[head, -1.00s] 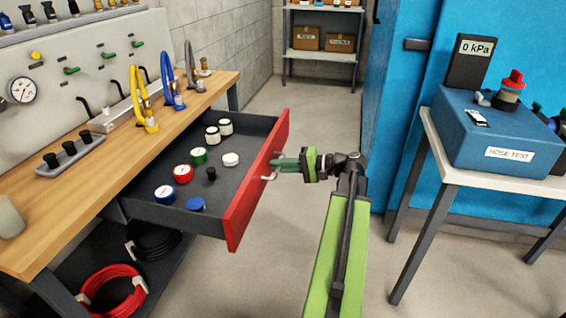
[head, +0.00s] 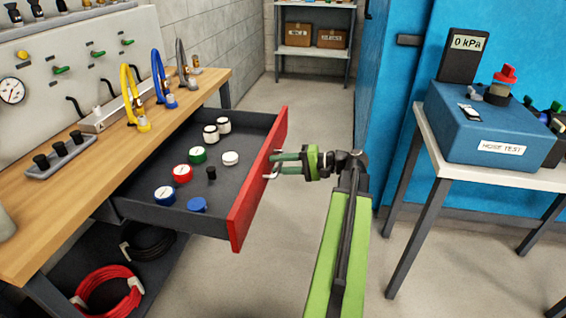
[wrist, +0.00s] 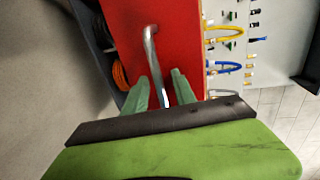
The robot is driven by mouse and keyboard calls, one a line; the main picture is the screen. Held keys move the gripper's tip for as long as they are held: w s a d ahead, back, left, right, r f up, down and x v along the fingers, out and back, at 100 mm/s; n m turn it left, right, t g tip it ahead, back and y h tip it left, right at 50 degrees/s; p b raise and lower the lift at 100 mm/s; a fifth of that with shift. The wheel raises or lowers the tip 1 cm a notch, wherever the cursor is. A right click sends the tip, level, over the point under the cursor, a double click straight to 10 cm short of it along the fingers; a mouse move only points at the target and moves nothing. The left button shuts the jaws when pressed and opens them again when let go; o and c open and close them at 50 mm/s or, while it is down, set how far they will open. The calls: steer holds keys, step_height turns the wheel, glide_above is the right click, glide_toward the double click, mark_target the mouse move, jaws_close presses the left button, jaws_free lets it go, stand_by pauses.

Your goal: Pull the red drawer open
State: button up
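The red drawer front (head: 262,180) stands well out from the wooden workbench, so the drawer is open and its dark tray shows. The silver bar handle on it shows in the wrist view (wrist: 151,50). My gripper (head: 280,163) is at the handle, on the outer side of the red front. Its two green fingers are apart, and in the wrist view (wrist: 160,85) the handle runs between them with a gap on both sides. Part of the handle is hidden behind the fingers in the head view.
Several capped jars, such as a red one (head: 182,174), lie in the drawer. The workbench top (head: 100,165) carries yellow, blue and grey hoses. A white table (head: 500,172) with a blue hose-test box (head: 485,125) stands at right. The floor between is clear.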

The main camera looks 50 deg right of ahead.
steer(key=shift+s+d, duration=0.15)
steer(key=shift+s, duration=0.05)
steer(key=p+v, duration=0.3)
steer(key=v, duration=1.4)
